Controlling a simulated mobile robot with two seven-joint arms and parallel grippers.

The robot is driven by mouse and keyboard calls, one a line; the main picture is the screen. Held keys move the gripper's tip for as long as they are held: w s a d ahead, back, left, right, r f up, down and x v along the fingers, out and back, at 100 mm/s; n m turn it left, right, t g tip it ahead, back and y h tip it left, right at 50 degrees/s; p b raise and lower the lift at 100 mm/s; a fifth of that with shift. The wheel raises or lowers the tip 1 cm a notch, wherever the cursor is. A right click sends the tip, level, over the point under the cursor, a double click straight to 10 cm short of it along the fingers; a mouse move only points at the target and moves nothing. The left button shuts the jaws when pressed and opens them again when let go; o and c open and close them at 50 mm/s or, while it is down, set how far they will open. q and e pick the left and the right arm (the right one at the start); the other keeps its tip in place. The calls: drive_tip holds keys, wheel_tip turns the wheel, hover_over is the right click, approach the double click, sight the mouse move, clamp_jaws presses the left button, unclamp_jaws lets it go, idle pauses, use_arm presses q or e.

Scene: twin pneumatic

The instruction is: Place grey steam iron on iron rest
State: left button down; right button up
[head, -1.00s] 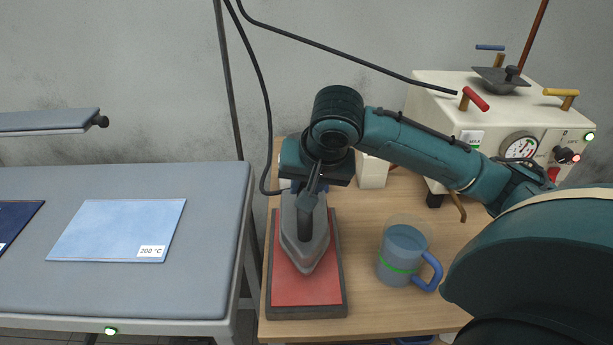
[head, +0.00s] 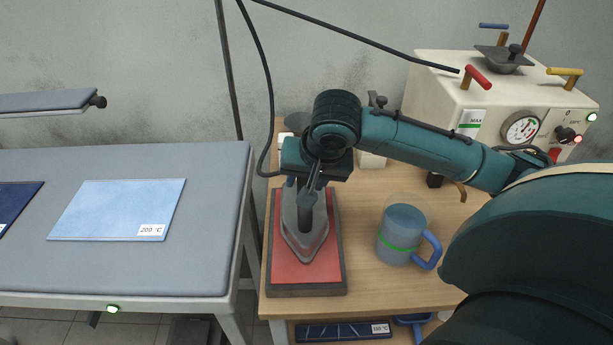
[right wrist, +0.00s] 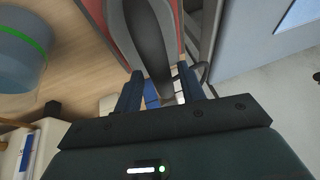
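The grey steam iron (head: 303,232) is over the red pad of the iron rest (head: 305,290), its tip toward the front edge. It looks level and very low; I cannot tell whether its sole touches the pad. My right gripper (head: 308,187) is at the iron's dark handle from behind and above. The exact finger contact is partly hidden. My left gripper is not in view.
A measuring jug of water (head: 404,236) stands right of the rest. A cream steam boiler (head: 440,90) is at the back right. The padded ironing board (head: 200,270) with a light blue cloth (head: 115,208) is on the left. A black hose (head: 268,110) hangs behind the iron.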

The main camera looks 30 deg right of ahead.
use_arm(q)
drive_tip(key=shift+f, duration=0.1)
use_arm(e)
drive_tip(key=shift+o, duration=0.6)
drive_tip(key=shift+r, duration=0.1)
use_arm(q)
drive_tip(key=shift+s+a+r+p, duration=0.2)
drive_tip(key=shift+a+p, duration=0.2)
drive_tip(key=shift+p, duration=0.75)
use_arm(e)
drive_tip(key=v, duration=1.2)
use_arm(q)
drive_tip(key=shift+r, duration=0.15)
